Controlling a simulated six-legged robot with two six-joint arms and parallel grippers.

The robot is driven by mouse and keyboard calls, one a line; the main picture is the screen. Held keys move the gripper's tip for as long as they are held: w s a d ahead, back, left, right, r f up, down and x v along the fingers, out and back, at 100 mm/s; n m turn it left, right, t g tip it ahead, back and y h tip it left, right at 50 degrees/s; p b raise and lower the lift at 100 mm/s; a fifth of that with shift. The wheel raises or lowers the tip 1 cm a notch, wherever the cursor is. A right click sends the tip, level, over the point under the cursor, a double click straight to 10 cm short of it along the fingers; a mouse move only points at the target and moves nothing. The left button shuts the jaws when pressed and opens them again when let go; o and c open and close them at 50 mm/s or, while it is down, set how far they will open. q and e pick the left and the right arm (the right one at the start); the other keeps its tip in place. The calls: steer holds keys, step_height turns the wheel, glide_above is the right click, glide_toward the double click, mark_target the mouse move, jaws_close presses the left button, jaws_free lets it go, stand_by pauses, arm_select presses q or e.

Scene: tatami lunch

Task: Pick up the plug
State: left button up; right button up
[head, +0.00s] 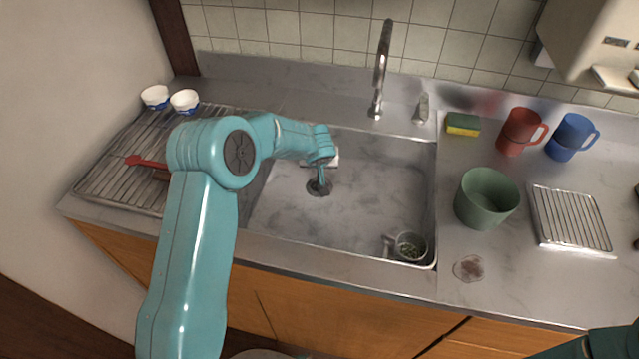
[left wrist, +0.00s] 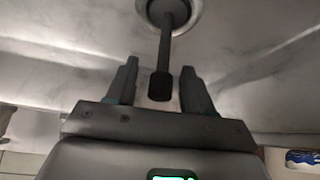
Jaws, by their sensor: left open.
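The plug sits in the sink's drain (head: 319,188). In the left wrist view the plug (left wrist: 166,45) shows as a dark stem with a thicker block at its end, standing out of the round drain (left wrist: 187,26). My left gripper (head: 321,172) is over the drain, inside the sink. In the wrist view my left gripper (left wrist: 158,88) is open, with the stem's end between its two fingers and a visible gap on each side. In the head view the gripper and wrist hide part of the plug. My right gripper is not in view.
The sink (head: 370,190) has a faucet (head: 381,70) behind it and a small cup (head: 410,246) in its front right corner. A rack (head: 110,185) with a red utensil lies left. A green pot (head: 487,199), mugs and sponge stand right. The sink's middle is clear.

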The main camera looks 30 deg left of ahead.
arm_select(q)
steer(key=shift+c, duration=0.3)
jaws_close()
steer(key=shift+r, duration=0.1)
